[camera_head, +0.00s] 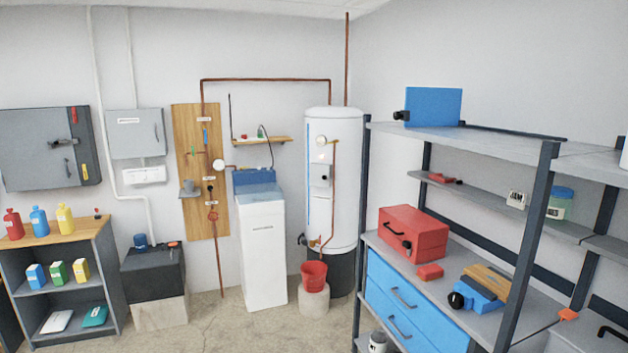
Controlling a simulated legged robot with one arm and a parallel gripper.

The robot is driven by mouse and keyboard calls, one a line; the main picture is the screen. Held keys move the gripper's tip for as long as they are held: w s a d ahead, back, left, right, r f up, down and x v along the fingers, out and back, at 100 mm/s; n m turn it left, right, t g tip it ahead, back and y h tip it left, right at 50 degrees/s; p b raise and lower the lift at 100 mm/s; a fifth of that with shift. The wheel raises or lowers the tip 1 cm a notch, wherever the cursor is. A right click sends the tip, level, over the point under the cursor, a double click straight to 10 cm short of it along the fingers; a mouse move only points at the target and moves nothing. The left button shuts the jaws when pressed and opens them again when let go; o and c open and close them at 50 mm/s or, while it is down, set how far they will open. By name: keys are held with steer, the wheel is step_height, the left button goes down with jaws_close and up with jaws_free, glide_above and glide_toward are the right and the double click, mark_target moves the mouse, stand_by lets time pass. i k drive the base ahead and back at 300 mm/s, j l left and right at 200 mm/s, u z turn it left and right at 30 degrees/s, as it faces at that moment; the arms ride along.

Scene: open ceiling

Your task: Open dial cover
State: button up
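My gripper is not in view. I cannot tell for certain which thing is the dial cover. A tall white water heater (345,150) stands in the back corner, with a small grey panel (319,176) on its front. A round pale gauge-like disc (321,141) sits above that panel. Another round white disc (218,165) is on the copper pipe by the wooden board (185,125). The grey panel looks closed, but it is too small to see a hinge or a dial.
A white cabinet with a blue top (263,250) stands left of the heater. A red bucket (314,277) sits on a pale block in front of the heater. Metal shelving (535,150) with a red toolbox (413,233) fills the right. Concrete floor (235,325) is clear at front centre.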

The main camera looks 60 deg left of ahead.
mark_target(319, 174)
steer(key=u, duration=1.8)
steer(key=i+u, duration=0.15)
steer(key=i+j+u, duration=0.15)
steer(key=i+u, duration=0.3)
steer(key=i, duration=2.9)
steer(key=i+z, duration=0.15)
steer(key=i, duration=0.3)
steer(key=i+j+z, duration=0.15)
steer(key=i, duration=0.35)
steer(key=i+j+z, duration=0.15)
steer(key=i, duration=0.3)
steer(key=i+j+z, duration=0.15)
steer(key=i, duration=0.35)
